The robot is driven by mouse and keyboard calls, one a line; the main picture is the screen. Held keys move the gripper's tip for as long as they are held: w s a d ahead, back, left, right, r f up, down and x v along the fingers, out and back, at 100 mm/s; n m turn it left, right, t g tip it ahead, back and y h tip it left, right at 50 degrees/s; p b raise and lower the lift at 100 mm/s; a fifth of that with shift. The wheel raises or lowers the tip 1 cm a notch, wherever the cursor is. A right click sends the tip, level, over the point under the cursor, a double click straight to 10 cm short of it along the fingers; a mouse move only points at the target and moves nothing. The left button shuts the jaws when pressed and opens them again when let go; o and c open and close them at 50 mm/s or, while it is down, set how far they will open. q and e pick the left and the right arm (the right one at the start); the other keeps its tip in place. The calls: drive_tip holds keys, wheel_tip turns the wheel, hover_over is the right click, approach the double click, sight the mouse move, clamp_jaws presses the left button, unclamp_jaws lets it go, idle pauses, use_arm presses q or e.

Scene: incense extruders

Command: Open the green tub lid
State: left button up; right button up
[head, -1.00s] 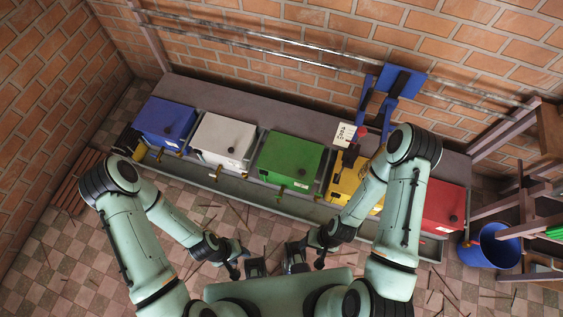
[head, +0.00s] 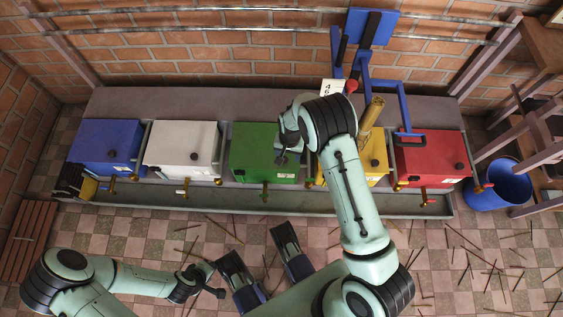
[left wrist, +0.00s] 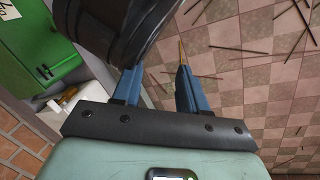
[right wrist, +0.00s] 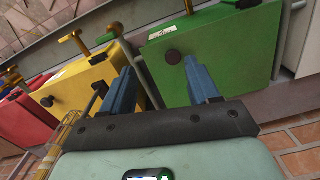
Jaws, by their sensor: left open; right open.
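The green tub (head: 260,150) stands in the middle of the row, its lid down. My right gripper (head: 287,152) is above the right part of its lid, partly hidden by my arm. In the right wrist view the green tub (right wrist: 225,50) has a dark round knob (right wrist: 173,57) on its side near the yellow tub. The open, empty fingers (right wrist: 158,72) are close to this knob; I cannot tell whether they touch it. My left gripper (head: 216,292) is low over the floor, far from the tub; its fingers (left wrist: 157,72) are open and empty.
Blue (head: 108,140), white (head: 180,145), yellow (head: 372,165) and red (head: 425,155) tubs share the bench. A blue frame (head: 372,90) and brass cylinder (head: 370,115) rise by the yellow tub. A blue bucket (head: 505,185) stands right. Sticks litter the floor.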

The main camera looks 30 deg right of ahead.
drive_tip(key=w+d+m+b, duration=0.1)
drive_tip(key=w+b, duration=0.1)
drive_tip(key=w, duration=0.3)
wheel_tip(320, 180, down, 12)
drive_tip(key=b, duration=0.4)
drive_tip(key=shift+s+d+r, duration=0.1)
drive_tip(key=shift+s+r, duration=0.05)
drive_tip(key=shift+r, duration=0.05)
use_arm(q)
drive_tip(key=s+a+f+g, duration=0.2)
drive_tip(key=s+f, duration=0.5)
drive_tip(key=f, duration=0.1)
drive_tip(key=shift+s+f+n+g, duration=0.2)
drive_tip(key=shift+f+n+g, duration=0.1)
drive_tip(key=shift+f+g, duration=0.1)
use_arm(e)
drive_tip(key=shift+f, duration=0.5)
use_arm(q)
drive_tip(key=shift+a, duration=0.1)
use_arm(e)
clamp_jaws()
